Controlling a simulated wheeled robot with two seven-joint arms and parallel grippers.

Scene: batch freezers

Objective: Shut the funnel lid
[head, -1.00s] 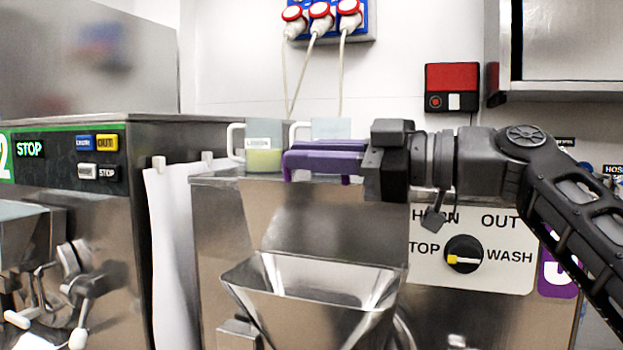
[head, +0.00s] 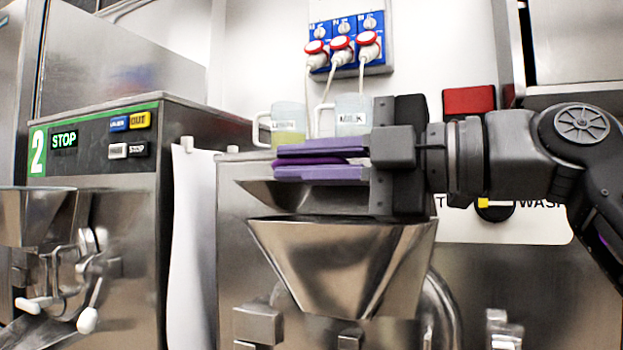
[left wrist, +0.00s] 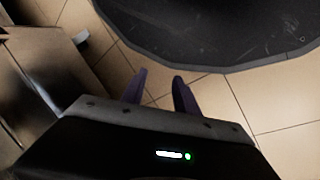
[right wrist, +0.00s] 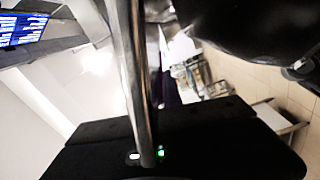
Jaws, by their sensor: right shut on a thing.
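The funnel (head: 345,265) is a shiny metal hopper on the front of the middle machine in the head view. Its metal lid (head: 262,195) shows as a tilted sheet above the funnel's rear rim, apart from the front rim. My right gripper (head: 278,162) has purple fingers, one above the other, and is shut at the lid, above the funnel. The fingers hide part of the lid. In the right wrist view a bright metal edge (right wrist: 138,80) runs down between camera and fingers. My left gripper (left wrist: 158,82) is open and empty above the tiled floor, outside the head view.
Two labelled jugs, lemon (head: 288,122) and milk (head: 352,116), stand on the machine top just behind my right gripper. A machine marked 2 (head: 110,200) stands at left. Plugs (head: 342,45) hang on the wall. A knob panel (head: 510,220) is partly behind my right arm.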

